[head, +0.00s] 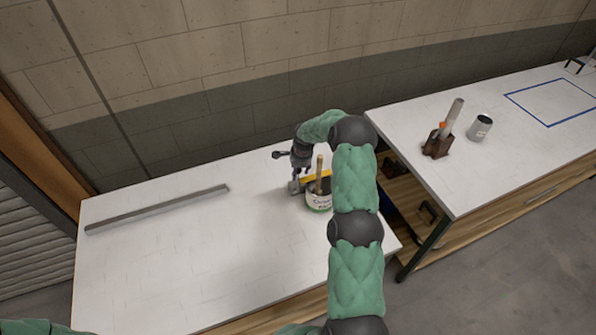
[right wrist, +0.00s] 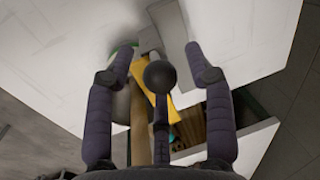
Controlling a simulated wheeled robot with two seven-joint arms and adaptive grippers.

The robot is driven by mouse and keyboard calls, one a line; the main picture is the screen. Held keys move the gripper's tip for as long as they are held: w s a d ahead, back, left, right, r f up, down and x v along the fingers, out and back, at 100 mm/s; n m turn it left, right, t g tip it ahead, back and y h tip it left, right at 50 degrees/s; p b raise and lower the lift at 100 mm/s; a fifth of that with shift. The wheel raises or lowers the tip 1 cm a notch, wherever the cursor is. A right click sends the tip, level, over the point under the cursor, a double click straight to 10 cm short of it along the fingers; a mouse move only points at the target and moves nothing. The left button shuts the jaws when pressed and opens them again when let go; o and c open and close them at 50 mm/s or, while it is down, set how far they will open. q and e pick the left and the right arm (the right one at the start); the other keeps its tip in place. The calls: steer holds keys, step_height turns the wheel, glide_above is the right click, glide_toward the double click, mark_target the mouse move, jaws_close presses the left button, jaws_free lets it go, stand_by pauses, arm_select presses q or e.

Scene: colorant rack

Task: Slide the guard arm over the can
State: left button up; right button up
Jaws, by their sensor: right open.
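The can (head: 319,203), pale with dark lettering and a green lower edge, stands on the white table, partly behind my right arm. A yellow guard arm (head: 317,178) shows beside and above the can; it also shows in the right wrist view (right wrist: 163,103). My right gripper (head: 290,156) is at the can's far side. In the right wrist view its fingers (right wrist: 159,52) are open, one on either side of a black ball knob (right wrist: 160,74), with gaps visible. A wooden stick (head: 319,172) rises at the can. My left gripper is out of view.
A long grey bar (head: 158,209) lies on the left of the white table (head: 130,285). On the right bench stand a brown holder (head: 437,147) with a pale cylinder and a grey can (head: 480,127). The near middle of the table is clear.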

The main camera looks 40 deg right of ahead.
step_height(320, 180, up, 11)
steer(key=s, duration=0.2)
steer(key=shift+a, duration=0.15)
stand_by(0.6)
